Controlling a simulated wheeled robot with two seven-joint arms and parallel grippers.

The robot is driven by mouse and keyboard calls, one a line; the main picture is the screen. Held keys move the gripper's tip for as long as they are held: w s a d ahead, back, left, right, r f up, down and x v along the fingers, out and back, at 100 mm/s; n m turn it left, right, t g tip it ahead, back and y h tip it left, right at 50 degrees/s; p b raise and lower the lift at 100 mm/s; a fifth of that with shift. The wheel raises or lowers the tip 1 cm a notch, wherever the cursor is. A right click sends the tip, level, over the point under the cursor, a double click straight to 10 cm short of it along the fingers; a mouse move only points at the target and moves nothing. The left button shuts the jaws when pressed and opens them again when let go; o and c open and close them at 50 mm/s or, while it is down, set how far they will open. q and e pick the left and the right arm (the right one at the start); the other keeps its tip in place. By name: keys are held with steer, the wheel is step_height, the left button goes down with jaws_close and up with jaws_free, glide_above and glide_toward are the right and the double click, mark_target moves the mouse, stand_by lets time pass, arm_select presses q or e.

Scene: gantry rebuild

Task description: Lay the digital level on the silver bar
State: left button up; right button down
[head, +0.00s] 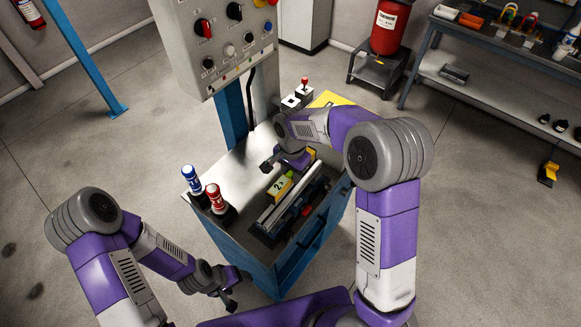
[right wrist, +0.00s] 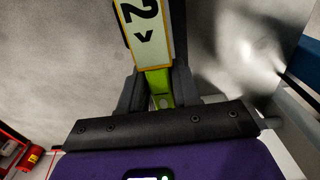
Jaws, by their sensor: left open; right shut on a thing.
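The digital level (head: 280,187), as I take it, is a lime-green piece with a yellow-edged pale panel marked 2. My right gripper (head: 288,170) is shut on its green end; in the right wrist view the level (right wrist: 147,30) runs away from between the dark fingers (right wrist: 159,90). The silver bar (head: 291,203) lies lengthwise on a dark base on the cabinet top. The level is just left of the bar in the head view; its height above the top is unclear. My left gripper (head: 237,290) is open and empty, low beside the cabinet's front left.
A blue-handled (head: 191,180) and a red-handled tool (head: 215,198) stand at the cabinet's left edge. A red and black item (head: 306,209) lies right of the bar. A control panel (head: 220,40) rises behind. The metal top (head: 238,168) left of the level is clear.

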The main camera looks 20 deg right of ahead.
mark_target(291, 189)
step_height(291, 189, down, 3)
steer(key=shift+w+b, duration=0.15)
steer(key=shift+b, duration=0.7)
steer(key=shift+f+b, duration=0.55)
steer(key=shift+f, duration=0.15)
steer(key=shift+f+b, duration=0.35)
steer(key=shift+f, duration=0.2)
steer(key=shift+f, duration=0.15)
steer(key=c, duration=0.7)
jaws_free()
steer(key=shift+c, duration=0.2)
step_height(291, 189, up, 8)
steer(key=shift+a+f, duration=0.1)
steer(key=shift+f, duration=0.1)
